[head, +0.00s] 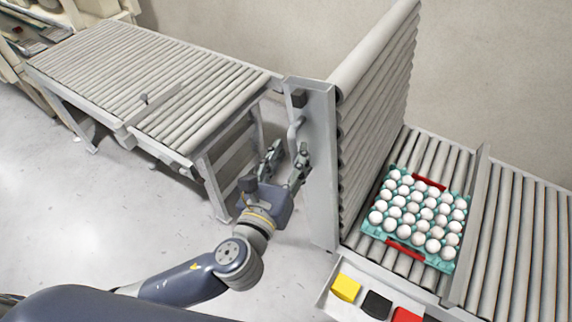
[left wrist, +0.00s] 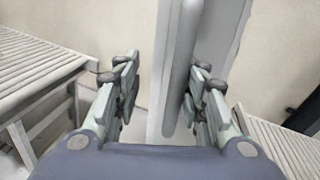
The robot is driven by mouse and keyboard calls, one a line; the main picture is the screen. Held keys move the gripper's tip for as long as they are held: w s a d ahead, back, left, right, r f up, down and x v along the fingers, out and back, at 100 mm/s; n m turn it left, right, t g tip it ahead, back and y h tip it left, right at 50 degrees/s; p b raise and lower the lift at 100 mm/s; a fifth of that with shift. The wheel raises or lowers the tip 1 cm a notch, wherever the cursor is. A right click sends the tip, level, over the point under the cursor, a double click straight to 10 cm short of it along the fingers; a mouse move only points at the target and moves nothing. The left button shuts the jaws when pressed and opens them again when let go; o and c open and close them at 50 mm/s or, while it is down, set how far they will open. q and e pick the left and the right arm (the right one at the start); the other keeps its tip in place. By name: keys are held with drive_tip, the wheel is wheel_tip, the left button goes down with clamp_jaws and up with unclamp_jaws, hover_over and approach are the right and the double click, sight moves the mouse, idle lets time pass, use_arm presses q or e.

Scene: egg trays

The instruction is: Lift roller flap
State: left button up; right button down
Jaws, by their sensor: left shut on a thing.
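The roller flap (head: 375,100) stands upright between the two conveyor sections, its grey rollers facing right. A grey side plate (head: 318,170) runs along its near edge and bears a bar handle (head: 294,132). My left gripper (head: 287,157) is at this handle, low on the left side of the plate, and shut on it. In the left wrist view the handle (left wrist: 182,65) runs between the two fingers, nearer the right one. My right gripper is not in view.
A roller conveyor (head: 150,75) stands at the left. At the right, a teal egg tray (head: 447,265) full of white eggs rests on another conveyor (head: 525,230). Yellow (head: 346,287), black (head: 377,304) and red (head: 407,314) blocks sit at its front edge. Floor at the left is clear.

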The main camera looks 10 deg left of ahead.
use_arm(q)
drive_tip(key=v, duration=1.1)
drive_tip(key=shift+s, duration=0.4)
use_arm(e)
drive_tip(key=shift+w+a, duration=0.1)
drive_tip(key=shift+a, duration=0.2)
use_arm(q)
drive_tip(key=shift+s+a, duration=0.1)
